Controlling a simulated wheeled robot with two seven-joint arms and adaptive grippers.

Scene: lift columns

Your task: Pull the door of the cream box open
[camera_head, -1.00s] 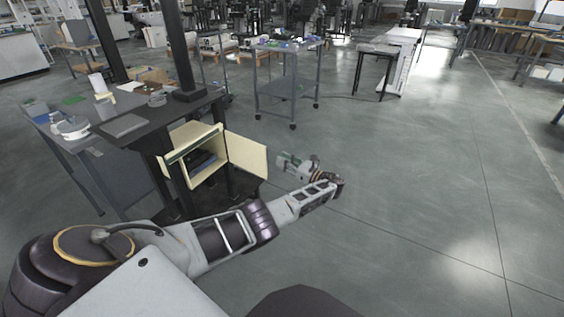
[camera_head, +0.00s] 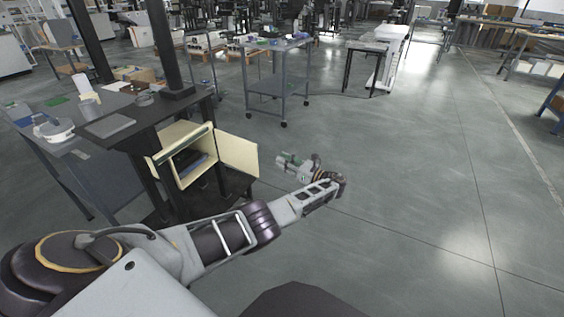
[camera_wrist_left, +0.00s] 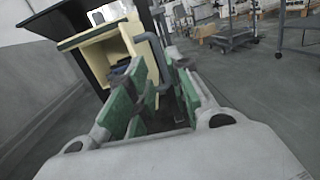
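The cream box (camera_head: 181,138) sits under the dark table at the left in the head view, with dark contents (camera_head: 188,160) inside. Its door (camera_head: 238,155) stands wide open, swung out to the right. My left gripper (camera_head: 284,160) is to the right of the door, apart from it, and points left toward it. In the left wrist view the green-padded fingers (camera_wrist_left: 160,103) are spread with a gap between them and hold nothing that I can see. The box (camera_wrist_left: 97,45) and door (camera_wrist_left: 149,50) show beyond the fingers. My right gripper is not in view.
The dark table (camera_head: 165,108) carries a flat grey plate (camera_head: 109,125) and a white device (camera_head: 53,131). A grey wheeled cart (camera_head: 279,88) stands behind. The floor (camera_head: 410,180) to the right is open and clear.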

